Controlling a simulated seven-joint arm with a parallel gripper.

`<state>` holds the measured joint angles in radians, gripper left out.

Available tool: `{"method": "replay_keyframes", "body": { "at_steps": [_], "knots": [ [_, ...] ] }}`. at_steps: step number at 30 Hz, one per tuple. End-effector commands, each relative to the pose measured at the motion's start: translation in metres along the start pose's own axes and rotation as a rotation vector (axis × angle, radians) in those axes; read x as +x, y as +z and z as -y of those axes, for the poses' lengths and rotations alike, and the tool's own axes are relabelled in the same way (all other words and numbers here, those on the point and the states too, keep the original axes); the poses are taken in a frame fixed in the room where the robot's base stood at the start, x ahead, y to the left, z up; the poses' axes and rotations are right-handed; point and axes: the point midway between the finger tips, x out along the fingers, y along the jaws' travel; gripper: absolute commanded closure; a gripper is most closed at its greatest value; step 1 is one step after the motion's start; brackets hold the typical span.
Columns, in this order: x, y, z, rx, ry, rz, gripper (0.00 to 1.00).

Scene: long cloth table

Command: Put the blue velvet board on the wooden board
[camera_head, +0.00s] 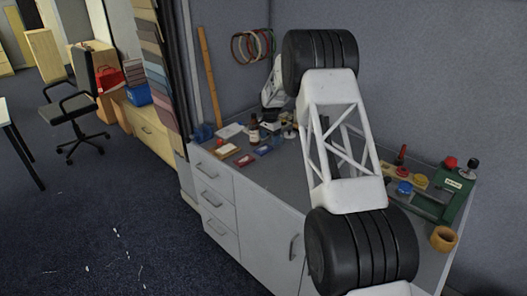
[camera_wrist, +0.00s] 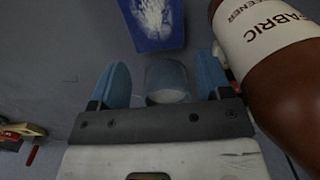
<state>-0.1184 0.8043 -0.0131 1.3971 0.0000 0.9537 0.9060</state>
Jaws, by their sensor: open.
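My gripper shows in the wrist view (camera_wrist: 162,82) with its two blue fingers apart. In the head view the gripper end is mostly hidden behind my arm. A small blue board with a white pattern (camera_wrist: 155,22) lies ahead of the fingertips, apart from them; it looks like the blue velvet board. In the head view, a small blue piece (camera_head: 264,150) on the table may be the same board. A flat orange-brown piece with a pale top (camera_head: 224,151) may be the wooden board; I cannot tell for sure.
A brown bottle with a white label (camera_wrist: 268,30) stands close at the right of the fingers; it also shows in the head view (camera_head: 254,133). A translucent grey cylinder (camera_wrist: 167,80) shows between the fingers. A green box (camera_head: 456,196) and a tan ring (camera_head: 444,239) are at the table's right end.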

Motion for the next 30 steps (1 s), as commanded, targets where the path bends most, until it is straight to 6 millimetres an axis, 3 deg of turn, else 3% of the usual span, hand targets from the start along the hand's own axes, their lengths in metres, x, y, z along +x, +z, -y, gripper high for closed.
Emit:
{"method": "replay_keyframes", "body": {
  "at_steps": [10, 28, 30],
  "knots": [
    [0.034, 0.000, 0.000, 0.000, 0.000, 0.000, 0.29],
    [0.036, 0.000, 0.000, 0.000, 0.000, 0.000, 0.29],
    [0.036, 0.000, 0.000, 0.000, 0.000, 0.000, 0.38]
  ]
}}
